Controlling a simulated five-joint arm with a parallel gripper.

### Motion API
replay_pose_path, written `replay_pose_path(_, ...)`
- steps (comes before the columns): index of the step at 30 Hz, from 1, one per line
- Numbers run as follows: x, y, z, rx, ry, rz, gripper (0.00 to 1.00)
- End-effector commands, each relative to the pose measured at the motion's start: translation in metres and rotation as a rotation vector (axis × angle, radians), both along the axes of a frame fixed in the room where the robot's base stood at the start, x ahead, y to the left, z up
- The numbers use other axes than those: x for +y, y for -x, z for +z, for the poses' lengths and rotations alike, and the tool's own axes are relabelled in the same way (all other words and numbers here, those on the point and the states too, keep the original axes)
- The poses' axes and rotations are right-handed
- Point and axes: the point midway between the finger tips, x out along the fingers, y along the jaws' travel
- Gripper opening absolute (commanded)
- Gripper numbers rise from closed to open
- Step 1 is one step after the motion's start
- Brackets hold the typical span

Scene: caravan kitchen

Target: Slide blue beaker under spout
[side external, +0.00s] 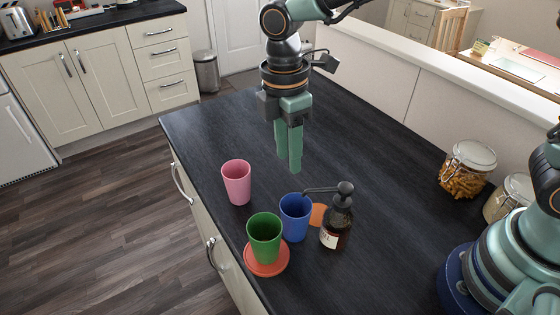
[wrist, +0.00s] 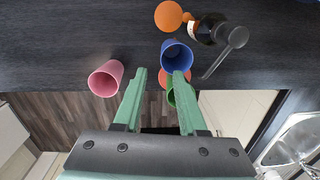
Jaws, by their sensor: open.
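The blue beaker (side external: 295,220) stands upright on the dark counter, left of the brown pump bottle (side external: 334,232). The bottle's black spout (side external: 320,190) points left and overlaps the beaker's rim in the side view. In the wrist view the spout (wrist: 220,60) shows to the right of the blue beaker (wrist: 177,60), so I cannot tell whether it is over the opening. My gripper (side external: 288,162) is open and empty, pointing down above the counter behind the beaker. In the wrist view, the right finger of my gripper (wrist: 160,75) overlaps the beaker's lower edge.
A green beaker (side external: 264,240) stands on a red coaster (side external: 268,268) at front left, close to the blue one. A pink beaker (side external: 237,183) stands farther back. An orange disc (side external: 317,212) lies near the bottle. Glass jars (side external: 467,170) stand right. The counter's middle is clear.

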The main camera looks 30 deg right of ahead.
Motion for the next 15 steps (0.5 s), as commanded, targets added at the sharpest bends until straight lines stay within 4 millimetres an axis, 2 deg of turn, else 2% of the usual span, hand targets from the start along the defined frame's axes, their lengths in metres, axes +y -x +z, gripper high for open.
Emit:
replay_pose_path(5,0.0123,0.0019,-0.0103,0.026,0.013,0.079,0.41)
replay_pose_path(15,0.0131,0.0019,-0.0110,0.029,0.013,0.086,0.41)
